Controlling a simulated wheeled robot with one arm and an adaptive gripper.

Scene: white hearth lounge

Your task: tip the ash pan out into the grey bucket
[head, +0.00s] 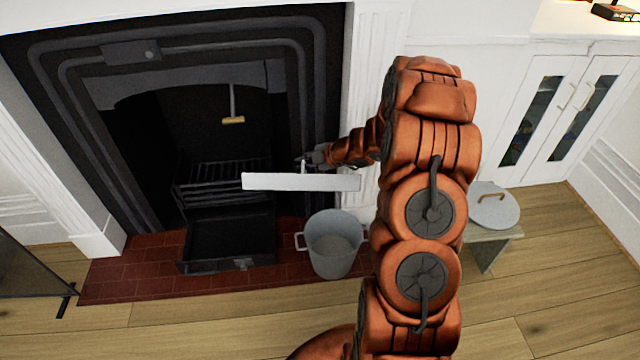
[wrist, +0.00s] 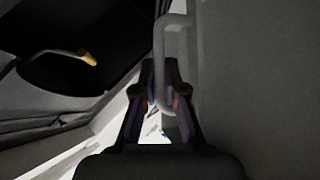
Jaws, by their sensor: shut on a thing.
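The wrist view shows the handle (wrist: 160,50) between my gripper's fingers (wrist: 160,98) and a broad grey face (wrist: 260,80) at right. The grey bucket (head: 336,262) stands upright and open on the hearth's front edge, below the pan's right half. Its inside looks grey; I cannot tell whether that is ash.
A black open tray (head: 228,243) sits on the red-tiled hearth (head: 140,270), below the fire grate (head: 215,185). A brass-ended rod (head: 233,118) hangs in the fireplace. A round grey lid (head: 492,207) lies on a low stool (head: 490,238) at right.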

